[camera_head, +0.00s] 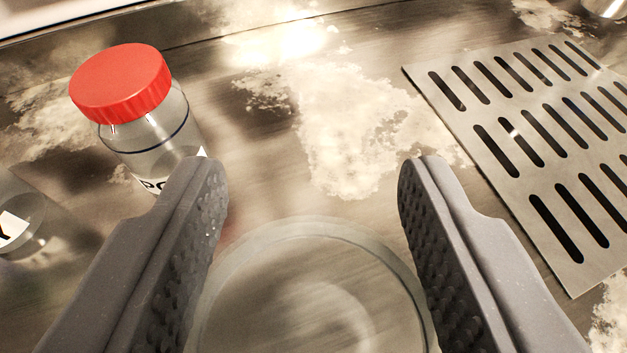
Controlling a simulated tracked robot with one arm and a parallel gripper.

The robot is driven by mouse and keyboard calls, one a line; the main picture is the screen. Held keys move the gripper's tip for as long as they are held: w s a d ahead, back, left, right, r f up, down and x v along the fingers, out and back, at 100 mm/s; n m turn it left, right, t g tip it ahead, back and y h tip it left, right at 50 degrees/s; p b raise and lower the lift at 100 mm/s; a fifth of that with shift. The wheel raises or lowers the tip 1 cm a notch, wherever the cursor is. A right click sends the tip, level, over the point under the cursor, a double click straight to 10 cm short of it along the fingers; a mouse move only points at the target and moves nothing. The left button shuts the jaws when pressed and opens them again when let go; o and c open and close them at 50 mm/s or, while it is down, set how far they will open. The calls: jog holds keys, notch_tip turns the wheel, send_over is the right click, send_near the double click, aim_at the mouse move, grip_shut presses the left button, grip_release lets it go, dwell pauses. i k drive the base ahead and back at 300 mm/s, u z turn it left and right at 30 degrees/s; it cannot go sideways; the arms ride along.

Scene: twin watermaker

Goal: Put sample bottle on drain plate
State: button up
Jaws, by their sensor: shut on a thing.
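My gripper (312,200) is shut on a clear round bottle (315,290) at the bottom centre, with one ridged grey finger on each side of it. I look down onto its round, see-through top. Its lower part is out of frame and no label shows, so I cannot tell whether it is the sample bottle. The drain plate (490,128) is a flat metal plate with rows of dark slots, at the right, beyond and beside my right finger. The held bottle is to the left of the plate, apart from it in the picture.
A clear bottle with a red lid (122,88) stands upright at the left, its label partly hidden by my left finger. Another clear container (18,212) with a label is cut off at the left edge. The metal worktop (255,150) with pale crusty patches is clear in the middle.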

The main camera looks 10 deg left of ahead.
aim_at(567, 116)
jog(key=z, duration=0.05)
jog(key=k, duration=1)
jog(key=u, duration=0.05)
